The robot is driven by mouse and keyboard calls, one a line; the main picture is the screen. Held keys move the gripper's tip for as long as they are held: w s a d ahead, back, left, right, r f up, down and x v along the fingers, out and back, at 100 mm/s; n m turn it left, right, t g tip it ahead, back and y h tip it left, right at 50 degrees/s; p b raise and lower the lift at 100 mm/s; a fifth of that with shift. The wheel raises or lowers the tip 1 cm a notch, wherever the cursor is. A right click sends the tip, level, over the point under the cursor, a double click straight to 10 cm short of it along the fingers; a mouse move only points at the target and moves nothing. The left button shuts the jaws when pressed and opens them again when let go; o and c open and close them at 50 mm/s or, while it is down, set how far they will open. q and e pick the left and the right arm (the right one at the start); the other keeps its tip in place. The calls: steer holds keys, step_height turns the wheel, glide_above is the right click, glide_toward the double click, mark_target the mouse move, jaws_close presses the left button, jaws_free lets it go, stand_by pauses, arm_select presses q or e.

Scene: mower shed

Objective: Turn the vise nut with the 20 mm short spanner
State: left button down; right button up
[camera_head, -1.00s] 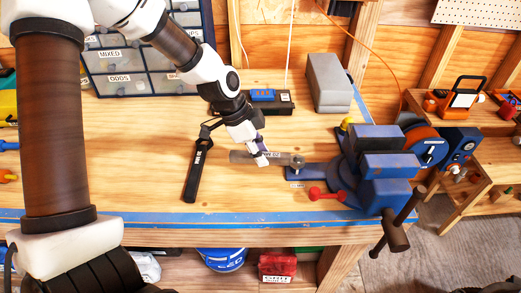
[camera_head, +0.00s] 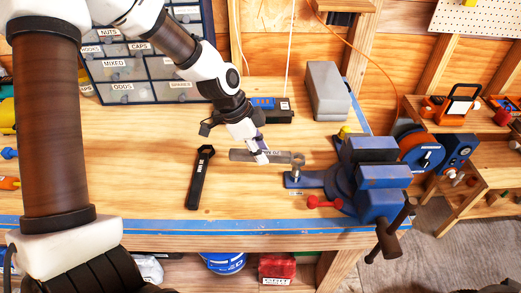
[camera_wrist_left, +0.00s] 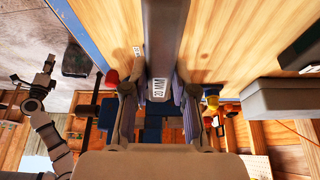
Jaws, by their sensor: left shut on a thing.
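My left gripper (camera_head: 262,158) is shut on the grey short spanner (camera_head: 243,155) and holds it roughly level above the bench. Its 20 MM label shows between the fingers in the left wrist view (camera_wrist_left: 158,88). The spanner's ring end (camera_head: 298,159) is just above and behind the vise nut (camera_head: 296,172), apart from it in the picture. The nut stands on a blue lug at the left of the blue vise (camera_head: 380,176). In the left wrist view the spanner end and nut are hidden. A white arm, likely my right, shows there; its gripper (camera_wrist_left: 47,65) is too small to read.
A black spanner (camera_head: 198,180) lies on the bench left of the held one. A red-knobbed handle (camera_head: 318,202) sticks out by the vise. A grey block (camera_head: 326,92) and a blue-and-black box (camera_head: 266,108) stand behind.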

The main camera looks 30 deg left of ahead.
stand_by(0.3)
arm_select(q)
step_height(320, 180, up, 4)
steer(key=p, duration=0.3)
steer(key=shift+p, duration=0.3)
